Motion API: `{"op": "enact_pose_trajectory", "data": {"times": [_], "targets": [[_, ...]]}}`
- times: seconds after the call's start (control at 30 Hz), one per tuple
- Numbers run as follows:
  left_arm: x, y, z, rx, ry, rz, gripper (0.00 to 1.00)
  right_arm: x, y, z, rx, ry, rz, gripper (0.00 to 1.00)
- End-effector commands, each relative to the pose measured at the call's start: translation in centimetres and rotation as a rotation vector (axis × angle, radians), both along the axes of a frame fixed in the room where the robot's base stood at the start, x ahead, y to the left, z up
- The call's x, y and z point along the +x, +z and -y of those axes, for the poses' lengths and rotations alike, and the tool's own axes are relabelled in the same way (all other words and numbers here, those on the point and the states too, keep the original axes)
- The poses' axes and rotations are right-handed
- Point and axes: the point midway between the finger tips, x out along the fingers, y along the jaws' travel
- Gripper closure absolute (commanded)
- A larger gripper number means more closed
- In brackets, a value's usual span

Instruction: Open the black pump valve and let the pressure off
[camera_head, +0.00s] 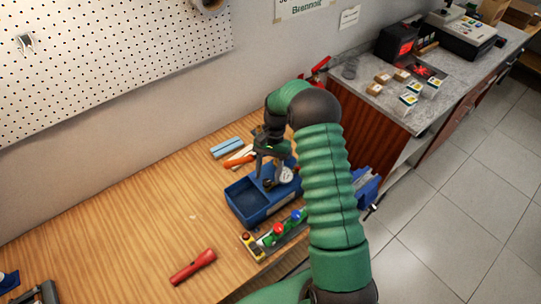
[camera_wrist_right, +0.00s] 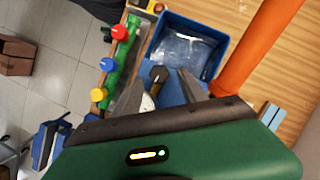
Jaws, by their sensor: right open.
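The blue test pump (camera_head: 248,208) stands on the wooden bench, with an open tank that holds clear water in the right wrist view (camera_wrist_right: 183,48). Its black valve knob (camera_wrist_right: 158,74) sits at the near end of the tank and also shows in the head view (camera_head: 268,184). A round white gauge (camera_head: 286,175) is beside it, partly hidden by a finger in the wrist view. The orange pump lever (camera_wrist_right: 258,45) runs along one side. My right gripper (camera_wrist_right: 162,92) is open above the pump, its fingers on either side of the knob, with no clear contact. My left gripper is not in view.
A rail with red, blue and yellow knobs (camera_head: 272,238) lies close beside the pump. A red torch (camera_head: 193,267) lies nearer the front, and light blue bars (camera_head: 226,147) lie behind. A blue vise (camera_head: 368,186) is at the bench's right edge. The bench's left side is mostly clear.

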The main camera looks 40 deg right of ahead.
Motion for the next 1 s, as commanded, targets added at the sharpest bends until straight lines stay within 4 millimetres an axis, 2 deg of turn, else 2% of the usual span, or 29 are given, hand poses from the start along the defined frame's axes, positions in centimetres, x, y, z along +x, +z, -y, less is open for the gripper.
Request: {"op": "enact_pose_trajectory", "data": {"times": [0.03,0.23,0.4,0.5,0.7,1.0], "targets": [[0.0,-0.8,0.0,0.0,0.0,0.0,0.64,0.3,0.6,0.5,-0.004,-0.001,0.004,0.51],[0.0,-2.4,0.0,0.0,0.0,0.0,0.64,1.5,5.8,2.7,-0.003,-0.001,0.005,0.51],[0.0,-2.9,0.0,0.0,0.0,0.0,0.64,2.5,10.3,4.5,-0.001,-0.001,0.003,0.51],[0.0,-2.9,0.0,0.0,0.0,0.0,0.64,2.8,12.2,5.2,0.001,-0.002,0.0,0.51],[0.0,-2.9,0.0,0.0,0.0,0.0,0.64,3.1,13.7,5.6,0.002,-0.002,-0.002,0.51],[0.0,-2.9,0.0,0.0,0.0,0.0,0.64,3.1,13.8,5.6,0.002,-0.001,-0.003,0.51]]}}
